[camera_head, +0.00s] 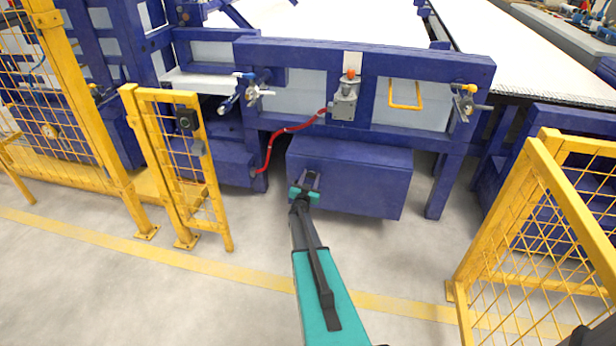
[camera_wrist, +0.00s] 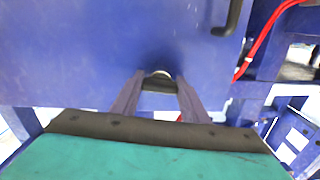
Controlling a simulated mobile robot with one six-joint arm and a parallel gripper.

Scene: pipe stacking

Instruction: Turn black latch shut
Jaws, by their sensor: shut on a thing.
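My gripper (camera_head: 309,181) is at the upper front of the blue box under the frame, left of the box's middle. In the wrist view its two fingers (camera_wrist: 160,79) stand on either side of a small dark piece with a pale rounded top, which looks like the black latch (camera_wrist: 160,87). The fingers are shut on it. In the head view the gripper hides the latch, so its turn angle cannot be told there. The blue box (camera_head: 365,170) also fills the upper wrist view (camera_wrist: 90,60).
A black bent handle (camera_wrist: 232,18) is on the box near the fingers. A red hose (camera_head: 285,131) hangs left of the box. Yellow mesh fences stand at left (camera_head: 150,150) and right (camera_head: 530,220). The grey floor (camera_head: 200,285) before the box is open.

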